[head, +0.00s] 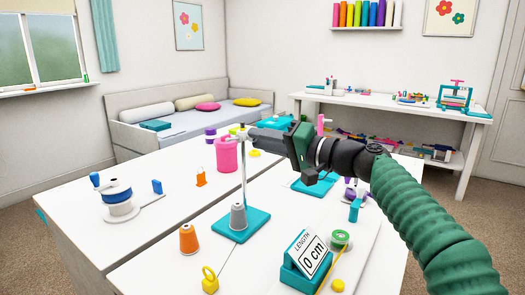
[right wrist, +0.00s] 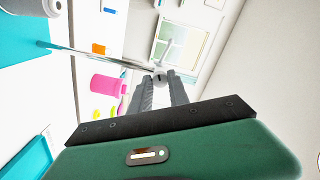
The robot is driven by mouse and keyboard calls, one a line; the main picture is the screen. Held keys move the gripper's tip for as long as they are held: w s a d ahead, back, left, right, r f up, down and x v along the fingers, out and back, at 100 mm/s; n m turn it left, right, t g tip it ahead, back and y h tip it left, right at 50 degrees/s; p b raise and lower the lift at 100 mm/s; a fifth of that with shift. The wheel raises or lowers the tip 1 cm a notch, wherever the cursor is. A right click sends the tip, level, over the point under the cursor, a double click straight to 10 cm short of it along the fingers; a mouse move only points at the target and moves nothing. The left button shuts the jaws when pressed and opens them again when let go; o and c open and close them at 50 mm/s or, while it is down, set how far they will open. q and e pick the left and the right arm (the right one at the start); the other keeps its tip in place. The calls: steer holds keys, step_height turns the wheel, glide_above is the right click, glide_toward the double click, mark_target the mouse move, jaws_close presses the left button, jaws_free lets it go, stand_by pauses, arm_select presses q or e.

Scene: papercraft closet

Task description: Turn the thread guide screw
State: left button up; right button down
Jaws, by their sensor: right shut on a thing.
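A thin silver post (head: 244,178) rises upright from a teal base (head: 258,222) on the white table. The thread guide screw is a small grey knob (right wrist: 168,77) at the post's top. My right gripper (head: 253,134) reaches in from the right at the top of the post. In the right wrist view my right gripper (right wrist: 164,84) has its two grey fingers shut on the knob, which shows between and beyond their tips. In the head view the fingers mostly hide the screw. My left gripper is not in view.
A grey thread cone (head: 238,217) stands on the teal base. An orange cone (head: 188,240), a yellow threaded piece (head: 209,280) and a length counter reading 0 cm (head: 306,262) are nearby. A blue spool stand (head: 117,198) is left.

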steer(key=shift+f+n+b, duration=0.15)
steer(key=shift+n+b, duration=1.25)
steer(key=shift+n, duration=1.8)
steer(key=c, duration=1.2)
jaws_free()
steer(key=shift+w+a, duration=0.1)
steer(key=shift+w, duration=0.05)
steer(key=shift+c, duration=0.2)
